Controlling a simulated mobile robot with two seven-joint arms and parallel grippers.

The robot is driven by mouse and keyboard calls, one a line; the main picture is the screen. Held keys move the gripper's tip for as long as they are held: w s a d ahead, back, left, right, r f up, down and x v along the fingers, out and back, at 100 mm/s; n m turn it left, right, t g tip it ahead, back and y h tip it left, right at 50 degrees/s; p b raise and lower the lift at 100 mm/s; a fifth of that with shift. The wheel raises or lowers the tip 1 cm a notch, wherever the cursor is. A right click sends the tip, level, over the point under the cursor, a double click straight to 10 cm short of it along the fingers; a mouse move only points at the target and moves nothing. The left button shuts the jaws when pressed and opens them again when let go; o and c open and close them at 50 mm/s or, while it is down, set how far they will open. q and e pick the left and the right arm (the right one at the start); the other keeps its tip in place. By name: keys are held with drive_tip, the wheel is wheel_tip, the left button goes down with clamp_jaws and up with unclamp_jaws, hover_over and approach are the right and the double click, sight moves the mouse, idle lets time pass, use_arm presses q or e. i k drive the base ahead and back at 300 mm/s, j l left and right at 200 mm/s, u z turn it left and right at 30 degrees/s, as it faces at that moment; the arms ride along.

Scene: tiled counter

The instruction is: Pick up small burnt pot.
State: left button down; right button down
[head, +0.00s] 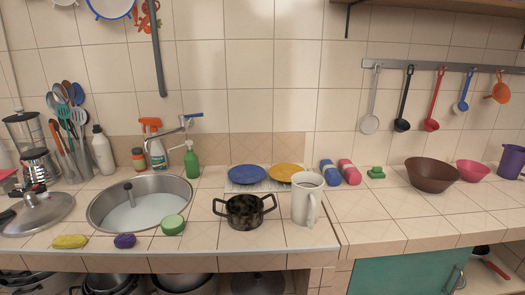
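The small burnt pot (244,211) stands upright on the tiled counter, near the front edge and right of the sink. It is dark with blotchy brown marks and has a loop handle on each side. A white mug or pitcher (307,199) stands close to its right. Neither of my grippers shows in the head view.
The round sink (141,202) lies to the left, with a green sponge (173,225) at its rim. Blue (247,175) and yellow (285,172) plates lie behind the pot. The counter (366,222) right of the mug is clear toward the brown bowl (431,175).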

sight(244, 212)
drive_tip(key=l+u, duration=0.4)
drive_tip(key=l, duration=1.25)
drive_tip(key=i, duration=0.1)
